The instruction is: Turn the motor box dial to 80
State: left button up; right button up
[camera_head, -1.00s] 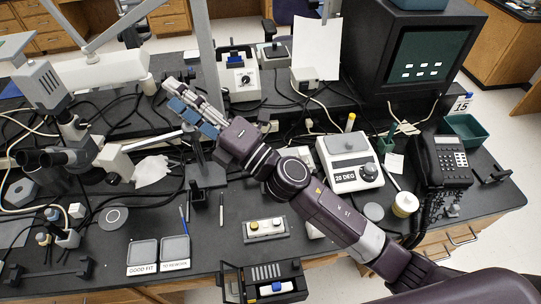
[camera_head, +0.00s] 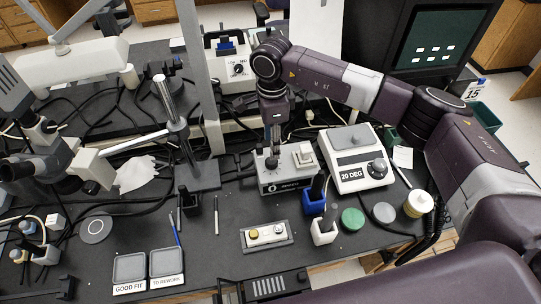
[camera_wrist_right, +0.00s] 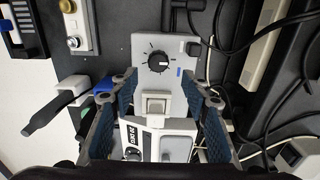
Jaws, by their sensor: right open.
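The motor box (camera_head: 285,182) is a light grey box near the middle of the bench, with a white rocker switch (camera_head: 303,154) on its right part. My right gripper (camera_head: 273,155) points down over its left part and hides most of the dial in the head view. In the right wrist view the black dial (camera_wrist_right: 158,62) shows with tick marks around it, but no readable numbers. Its white pointer mark seems to face right in that view. The right gripper's blue-padded fingers (camera_wrist_right: 158,88) are apart and empty, with the switch (camera_wrist_right: 155,104) between them in the picture. My left gripper is out of view.
The 20 DEG device (camera_head: 354,160) stands right of the motor box. Blue (camera_head: 314,203) and white (camera_head: 323,232) holders with upright tools stand in front. A two-button panel (camera_head: 267,236) lies front-left. A clamp stand (camera_head: 180,125) rises to the left. Another dial box (camera_head: 232,65) is behind.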

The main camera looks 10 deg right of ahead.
aim_at(271, 163)
jog(key=shift+s+f, duration=0.15)
jog(key=shift+f, duration=0.25)
notch_tip(271, 163, down, 7)
jog(key=shift+a+r+p, duration=0.1)
jog(key=shift+r+p, duration=0.1)
jog(key=shift+p, duration=0.9)
jog(key=c, duration=1.2)
jog(key=shift+o, duration=0.2)
